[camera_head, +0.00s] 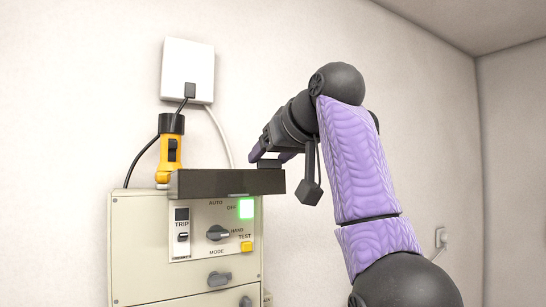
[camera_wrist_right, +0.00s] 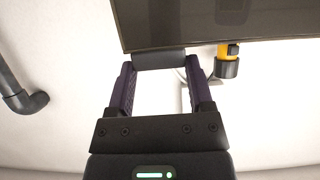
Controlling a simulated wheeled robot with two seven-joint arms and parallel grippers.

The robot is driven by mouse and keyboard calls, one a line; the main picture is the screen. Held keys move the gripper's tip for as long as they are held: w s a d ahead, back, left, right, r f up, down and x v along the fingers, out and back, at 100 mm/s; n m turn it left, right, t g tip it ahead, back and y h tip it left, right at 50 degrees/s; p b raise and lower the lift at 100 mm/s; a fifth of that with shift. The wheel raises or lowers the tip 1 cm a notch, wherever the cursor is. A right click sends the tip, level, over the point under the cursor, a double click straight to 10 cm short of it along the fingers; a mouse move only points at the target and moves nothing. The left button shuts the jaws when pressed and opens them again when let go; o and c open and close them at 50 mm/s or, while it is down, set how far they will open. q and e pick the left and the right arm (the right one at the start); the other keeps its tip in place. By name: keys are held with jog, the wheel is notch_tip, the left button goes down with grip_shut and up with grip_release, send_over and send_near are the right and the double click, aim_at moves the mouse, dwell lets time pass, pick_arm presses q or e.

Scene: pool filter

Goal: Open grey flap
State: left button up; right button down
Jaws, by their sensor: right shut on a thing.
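The grey flap (camera_head: 225,183) is a dark, wide cover at the top of the beige control box (camera_head: 135,240). It stands out from the box, roughly level, and the controls below it are exposed. In the right wrist view the flap (camera_wrist_right: 230,25) fills the top as a dark panel. My right gripper (camera_head: 271,158) is at the flap's right end, its purple fingers shut on the flap's small dark tab (camera_wrist_right: 160,61). My left gripper is not in view.
A yellow-black flashlight (camera_head: 171,150) stands upright behind the flap's left end. A white wall box (camera_head: 188,70) with cables is above. Below the flap are a mode knob (camera_head: 218,233), a lit green indicator (camera_head: 246,208) and a yellow test button (camera_head: 246,246).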

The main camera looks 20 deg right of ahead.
jog(key=shift+f, duration=0.2)
grip_release()
jog(key=shift+w, duration=0.1)
jog(key=b+v, duration=0.3)
jog(key=v, duration=0.7)
